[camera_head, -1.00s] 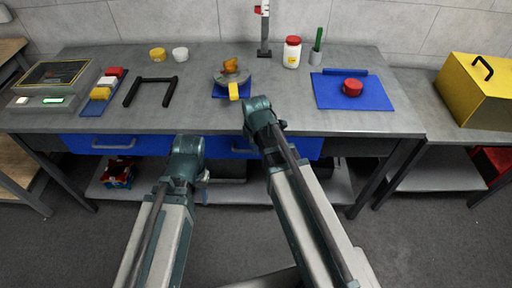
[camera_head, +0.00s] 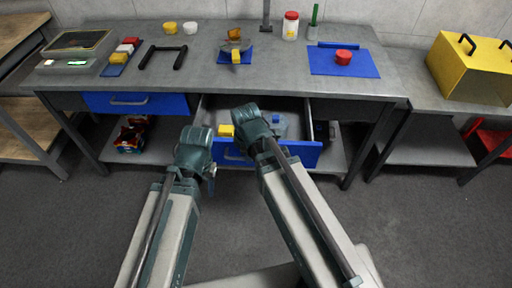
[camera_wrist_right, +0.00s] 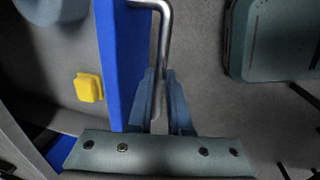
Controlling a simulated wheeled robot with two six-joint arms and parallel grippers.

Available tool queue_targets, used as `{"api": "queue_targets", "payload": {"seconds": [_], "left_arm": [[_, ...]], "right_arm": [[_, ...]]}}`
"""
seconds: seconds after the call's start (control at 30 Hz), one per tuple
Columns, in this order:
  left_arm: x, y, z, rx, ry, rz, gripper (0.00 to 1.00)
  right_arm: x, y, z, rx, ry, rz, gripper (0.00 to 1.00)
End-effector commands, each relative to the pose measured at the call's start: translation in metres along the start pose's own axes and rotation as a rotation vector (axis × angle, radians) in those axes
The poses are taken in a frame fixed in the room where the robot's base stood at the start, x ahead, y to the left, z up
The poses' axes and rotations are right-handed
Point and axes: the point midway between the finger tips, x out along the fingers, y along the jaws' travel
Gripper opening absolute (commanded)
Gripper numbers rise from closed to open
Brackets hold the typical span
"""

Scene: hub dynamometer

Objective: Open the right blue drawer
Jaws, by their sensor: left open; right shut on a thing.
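The right blue drawer (camera_head: 305,154) is pulled out from under the workbench, and its inside shows behind the blue front. In the right wrist view the blue drawer front (camera_wrist_right: 122,55) runs up the picture with its metal handle (camera_wrist_right: 165,30) beside it. My right gripper (camera_wrist_right: 162,100) is shut on this handle, with one finger on each side of the bar. In the head view my right wrist hides much of the drawer front. My left gripper (camera_head: 210,172) is open near the left end of the drawer front; its fingers are hardly visible.
A yellow block (camera_head: 226,131) lies in the drawer; it also shows in the right wrist view (camera_wrist_right: 89,87). The left blue drawer (camera_head: 135,104) is shut. The workbench (camera_head: 205,75) carries several items. A yellow box (camera_head: 470,70) stands at right. The floor in front is clear.

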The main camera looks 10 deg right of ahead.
Motion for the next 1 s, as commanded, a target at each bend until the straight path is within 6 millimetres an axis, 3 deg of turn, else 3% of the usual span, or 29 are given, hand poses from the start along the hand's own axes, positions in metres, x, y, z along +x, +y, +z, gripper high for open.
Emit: {"api": "queue_targets", "payload": {"seconds": [0.1, 0.3, 0.83, 0.87, 1.0], "left_arm": [[0.000, 0.000, 0.000, 0.000, 0.000, 0.000, 0.50], [0.000, 0.000, 0.000, 0.000, 0.000, 0.000, 0.50], [0.000, 0.000, 0.000, 0.000, 0.000, 0.000, 0.50], [0.000, 0.000, 0.000, 0.000, 0.000, 0.000, 0.50], [0.000, 0.000, 0.000, 0.000, 0.000, 0.000, 0.50]], "right_arm": [[-0.004, -0.017, -0.002, -0.001, -0.001, 0.000, 0.00], [-0.006, -0.031, -0.003, -0.001, -0.002, 0.000, 0.00], [-0.007, -0.036, -0.004, 0.000, -0.002, 0.000, 0.00], [-0.007, -0.036, -0.004, 0.000, -0.002, 0.000, 0.19], [-0.007, -0.036, -0.004, 0.000, -0.002, 0.000, 0.44]]}}
